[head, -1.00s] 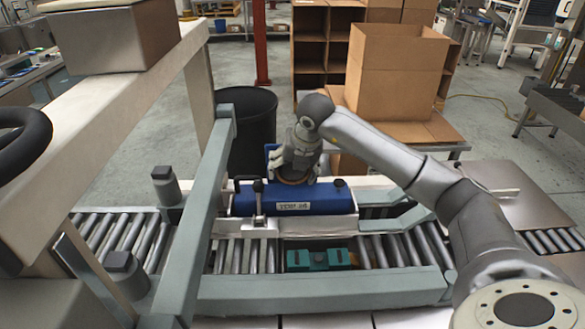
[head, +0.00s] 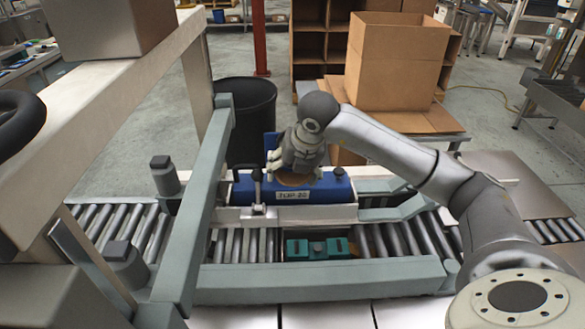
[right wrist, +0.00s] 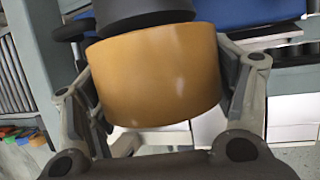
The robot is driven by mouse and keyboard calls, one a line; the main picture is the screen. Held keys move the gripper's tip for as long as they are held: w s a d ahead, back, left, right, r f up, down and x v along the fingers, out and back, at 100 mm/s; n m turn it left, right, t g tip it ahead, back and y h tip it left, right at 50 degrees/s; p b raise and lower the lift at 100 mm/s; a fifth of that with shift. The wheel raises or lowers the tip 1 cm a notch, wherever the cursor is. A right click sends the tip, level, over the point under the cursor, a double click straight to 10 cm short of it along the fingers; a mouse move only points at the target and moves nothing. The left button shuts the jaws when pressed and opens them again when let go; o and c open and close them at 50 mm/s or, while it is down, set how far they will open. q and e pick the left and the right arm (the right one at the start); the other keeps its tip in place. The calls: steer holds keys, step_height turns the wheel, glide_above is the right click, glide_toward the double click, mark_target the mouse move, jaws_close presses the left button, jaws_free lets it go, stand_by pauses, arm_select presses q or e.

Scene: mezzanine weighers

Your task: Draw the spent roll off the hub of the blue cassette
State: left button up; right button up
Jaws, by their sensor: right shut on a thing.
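The blue cassette (head: 338,190) lies on a white tray on the roller conveyor, with a white label on its near side. My right gripper (head: 294,172) is over its middle, fingers pointing down. It is shut on the spent roll, an orange-brown ring (head: 295,181). In the right wrist view the roll (right wrist: 160,78) sits between both fingers, and a dark grey cylinder (right wrist: 145,12) stands against its upper end. I cannot tell whether the hub is inside the roll. My left gripper is not in view.
A black lever (head: 257,188) stands at the cassette's near left. A green block (head: 318,249) lies nearer on the conveyor. A grey-green frame rail (head: 320,285) crosses in front. A black bin (head: 246,120) and a cardboard box (head: 395,65) stand behind.

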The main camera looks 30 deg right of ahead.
steer(key=shift+s+a, duration=0.5)
steer(key=shift+s, duration=0.35)
